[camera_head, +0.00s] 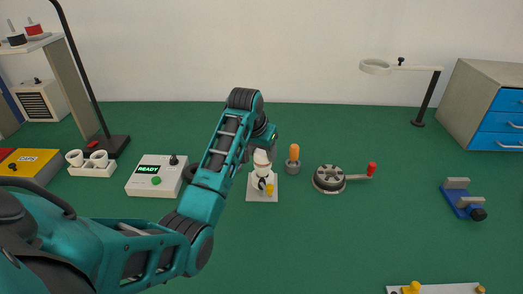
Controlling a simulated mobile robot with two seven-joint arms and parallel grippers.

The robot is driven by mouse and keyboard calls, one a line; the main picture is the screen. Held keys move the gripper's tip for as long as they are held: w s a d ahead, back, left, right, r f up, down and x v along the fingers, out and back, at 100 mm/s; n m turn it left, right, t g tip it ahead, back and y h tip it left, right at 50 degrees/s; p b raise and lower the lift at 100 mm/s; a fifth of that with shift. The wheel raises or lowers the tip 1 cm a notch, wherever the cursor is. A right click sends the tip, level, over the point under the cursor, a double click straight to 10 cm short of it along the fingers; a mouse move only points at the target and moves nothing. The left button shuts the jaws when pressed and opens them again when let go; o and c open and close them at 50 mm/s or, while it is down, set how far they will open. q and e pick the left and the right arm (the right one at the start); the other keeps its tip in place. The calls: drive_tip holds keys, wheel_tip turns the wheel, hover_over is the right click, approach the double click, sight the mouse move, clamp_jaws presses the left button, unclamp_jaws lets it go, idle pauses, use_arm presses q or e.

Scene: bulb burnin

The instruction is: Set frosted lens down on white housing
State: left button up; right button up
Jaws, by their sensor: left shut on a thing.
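My left arm reaches in from the left, and its gripper (264,150) is at the top of a small pale assembly near the middle of the table. It is shut on a pale rounded piece, which looks like the frosted lens (261,158). The white housing (261,173) stands upright directly below the lens on a light square base plate (255,196). The lens appears in line with the housing; I cannot tell whether they touch. My fingertips are small and partly hidden by my own wrist. My right gripper is not in view.
Just right of the housing stands an orange-handled tool in a grey holder (292,166), then a round grey device with a red-knobbed crank (329,179). A white box with a green READY display (151,176) is left of my forearm.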

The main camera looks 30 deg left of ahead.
use_arm(q)
drive_tip(key=shift+f, duration=0.6)
idle(0.7)
drive_tip(key=o, duration=1.1)
drive_tip(key=shift+r, duration=0.1)
drive_tip(key=v, duration=1.2)
drive_tip(key=shift+s+d+r, duration=0.1)
drive_tip(key=shift+s+r, duration=0.15)
drive_tip(key=shift+r, duration=0.1)
